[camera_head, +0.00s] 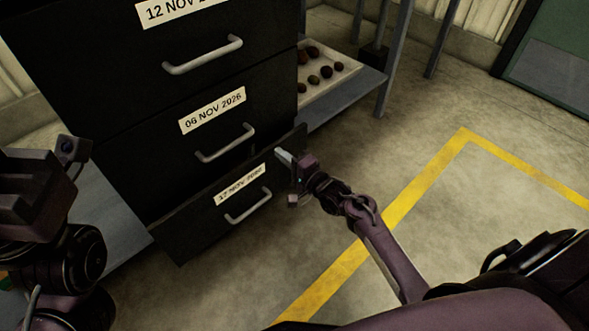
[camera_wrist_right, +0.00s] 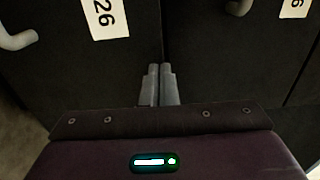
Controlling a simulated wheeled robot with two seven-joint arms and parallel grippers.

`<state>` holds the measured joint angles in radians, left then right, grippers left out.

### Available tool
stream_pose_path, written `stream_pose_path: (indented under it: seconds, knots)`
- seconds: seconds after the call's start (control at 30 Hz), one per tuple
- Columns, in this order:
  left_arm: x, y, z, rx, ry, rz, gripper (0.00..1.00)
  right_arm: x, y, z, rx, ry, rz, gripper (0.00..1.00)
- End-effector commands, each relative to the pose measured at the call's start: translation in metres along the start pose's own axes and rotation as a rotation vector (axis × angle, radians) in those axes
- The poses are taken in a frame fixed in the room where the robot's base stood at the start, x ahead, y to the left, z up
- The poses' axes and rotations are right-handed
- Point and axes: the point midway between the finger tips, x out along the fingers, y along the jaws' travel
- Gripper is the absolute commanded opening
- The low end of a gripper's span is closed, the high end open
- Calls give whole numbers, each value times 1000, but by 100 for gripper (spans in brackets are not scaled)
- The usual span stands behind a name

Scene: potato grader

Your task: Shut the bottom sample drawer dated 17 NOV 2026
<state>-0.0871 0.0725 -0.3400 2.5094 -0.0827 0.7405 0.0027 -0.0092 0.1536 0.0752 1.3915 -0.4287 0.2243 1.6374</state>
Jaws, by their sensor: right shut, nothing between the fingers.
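The bottom sample drawer (camera_head: 192,236) has a white date label (camera_head: 241,184) that reads like 17 NOV 2026 and a grey bar handle (camera_head: 248,207). Its front stands out from the cabinet, so it is partly open. My right gripper (camera_head: 283,156) is shut and empty at the upper right end of this drawer front; I cannot tell whether it touches. In the right wrist view its fingertips (camera_wrist_right: 160,69) are together, near the dark edge between two labelled fronts. My left arm's end (camera_head: 35,190) is at the left edge, its fingers not visible.
Above are the 06 NOV 2026 drawer (camera_head: 165,145) and a 12 NOV drawer (camera_head: 110,65), with grey handles. A tray of potatoes (camera_head: 340,76) sits on a shelf behind right. A yellow line (camera_head: 420,185) crosses the clear floor.

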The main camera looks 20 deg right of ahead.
Motion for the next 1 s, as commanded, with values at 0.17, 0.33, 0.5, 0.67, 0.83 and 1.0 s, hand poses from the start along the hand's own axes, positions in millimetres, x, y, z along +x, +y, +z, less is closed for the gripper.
stream_pose_path:
  seconds: [0.17, 0.33, 0.5, 0.67, 0.83, 1.0]
  knots:
    - [2, 2, -1, 1, 12, 8, 28, 8, 0, 0, 0, 0, 1, 0]
    - [3, 2, -1, 0, 12, 9, 28, 8, 0, 0, 0, 0, 1, 0]
    - [3, 2, -1, 0, 12, 9, 28, 11, -1, 0, 1, 0, 0, 0]
    - [4, 2, -2, -2, 11, 6, 28, 29, -2, 0, 2, 1, -2, 0]
    - [0, 1, -1, -2, 4, 2, 28, 35, -1, 0, 1, 0, 0, 0]
    - [0, 1, -1, -2, 4, 3, 28, 34, -1, 0, 0, -1, 0, 0]
